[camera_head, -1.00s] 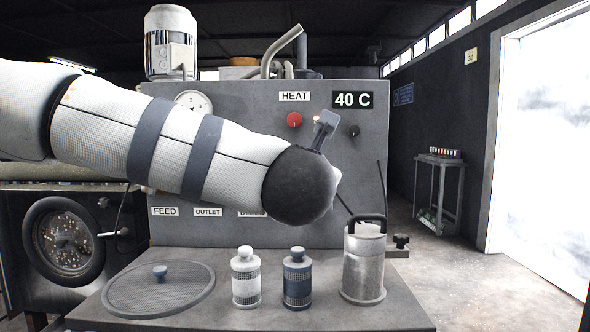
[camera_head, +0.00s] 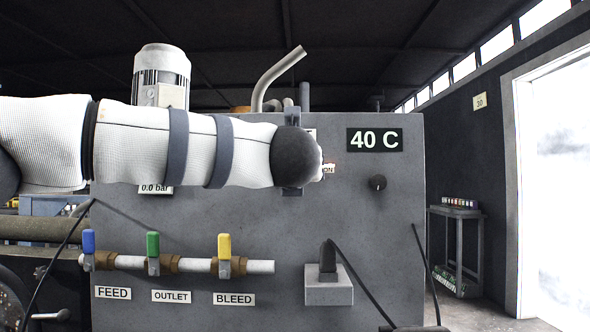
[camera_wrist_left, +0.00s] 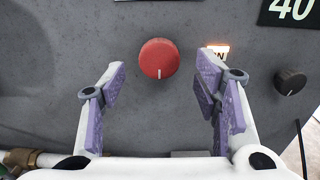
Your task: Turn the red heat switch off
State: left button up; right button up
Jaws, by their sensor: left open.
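The red heat switch (camera_wrist_left: 158,57) is a round red knob on the grey panel in the left wrist view. Its white mark points straight down. A lit ON sign (camera_wrist_left: 217,51) glows to its right; it also shows in the head view (camera_head: 328,169). My left gripper (camera_wrist_left: 161,74) is open, its purple-padded fingers on either side of the knob's lower part in the picture. Whether they touch it I cannot tell; nothing is gripped. In the head view my left wrist hides the knob. My right gripper is not in view.
A 40 C display (camera_head: 375,140) and a black knob (camera_head: 377,183) are on the panel to the right. Blue (camera_head: 89,242), green (camera_head: 153,243) and yellow (camera_head: 224,245) valve handles sit on a pipe below the arm. A grey box with a plug (camera_head: 328,291) juts out lower down.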

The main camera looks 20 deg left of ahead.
pick_arm(q)
jog(key=x, duration=0.2)
jog(key=shift+w+a+r, duration=0.1)
jog(key=shift+w+r, duration=0.2)
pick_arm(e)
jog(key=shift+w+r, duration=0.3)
pick_arm(q)
jog(key=c, duration=1.1)
jog(key=shift+c, duration=0.2)
jog(key=shift+r, duration=0.1)
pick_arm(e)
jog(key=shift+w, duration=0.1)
